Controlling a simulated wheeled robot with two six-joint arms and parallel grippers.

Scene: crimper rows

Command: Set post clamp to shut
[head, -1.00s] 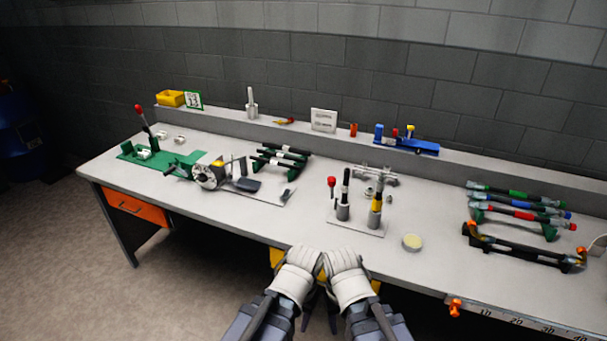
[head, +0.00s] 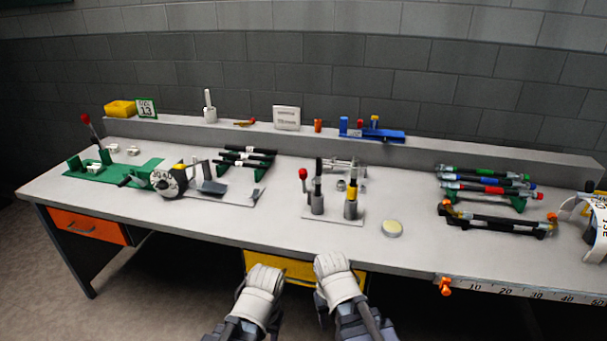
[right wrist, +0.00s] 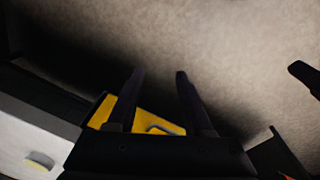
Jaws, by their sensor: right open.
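No label marks the post clamp, so I cannot tell for sure which device it is. Near the middle of the bench, a light plate (head: 340,216) carries two grey posts, one with a black rod (head: 318,190) and one with a yellow band (head: 351,192). An upright lever with a red knob (head: 303,174) stands beside them. A green fixture (head: 108,172) at the left also has a red-knobbed lever (head: 86,119), tilted up. My right gripper (right wrist: 159,72) is open and empty, below the bench's front edge. My left gripper (head: 262,282) is beside it, fingers hidden.
A round tin (head: 391,229) lies right of the plate. A grey dial device (head: 168,182) stands to the left. A yellow drawer (head: 300,268) and a ruler edge (head: 520,292) are at the front.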

